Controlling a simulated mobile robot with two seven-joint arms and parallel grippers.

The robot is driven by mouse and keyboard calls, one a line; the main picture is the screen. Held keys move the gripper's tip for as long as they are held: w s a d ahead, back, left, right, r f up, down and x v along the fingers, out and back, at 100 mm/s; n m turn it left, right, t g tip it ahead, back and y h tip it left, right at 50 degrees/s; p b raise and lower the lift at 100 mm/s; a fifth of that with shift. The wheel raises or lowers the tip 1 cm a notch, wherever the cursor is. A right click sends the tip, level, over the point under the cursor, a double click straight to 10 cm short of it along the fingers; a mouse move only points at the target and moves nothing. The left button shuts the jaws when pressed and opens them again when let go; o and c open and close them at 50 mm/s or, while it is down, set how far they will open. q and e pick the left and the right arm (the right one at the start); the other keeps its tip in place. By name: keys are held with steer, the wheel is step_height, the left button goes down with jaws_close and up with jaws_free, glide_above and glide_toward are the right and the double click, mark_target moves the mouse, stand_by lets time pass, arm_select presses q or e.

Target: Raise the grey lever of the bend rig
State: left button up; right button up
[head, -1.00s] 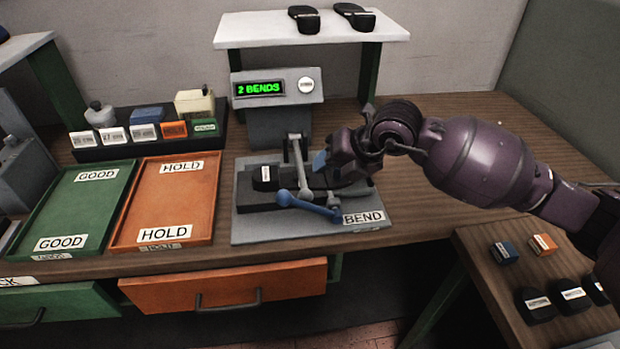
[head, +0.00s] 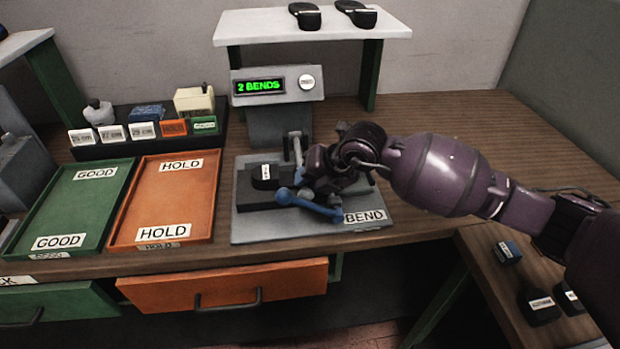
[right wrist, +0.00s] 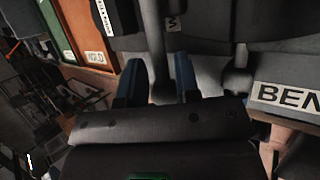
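The bend rig (head: 245,222) stands on the bench with a display reading "2 BENDS". Its grey lever (head: 298,150) slopes down toward the front, its lower end hidden by my gripper. A black sole piece (head: 265,180) with a white label sits on the rig. My right gripper (head: 308,183) is at the lever's lower part. In the right wrist view, its blue-tipped fingers (right wrist: 160,78) are apart, with a grey bar (right wrist: 154,40) between them; contact is unclear. My left gripper is out of view.
Green GOOD (head: 45,215) and orange HOLD (head: 150,215) trays lie left of the rig. A white shelf (head: 290,32) with black pieces stands behind. Small blocks and black pieces lie on a side table (head: 480,250). The bench right of the rig is clear.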

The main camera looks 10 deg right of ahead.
steer(key=c, duration=0.5)
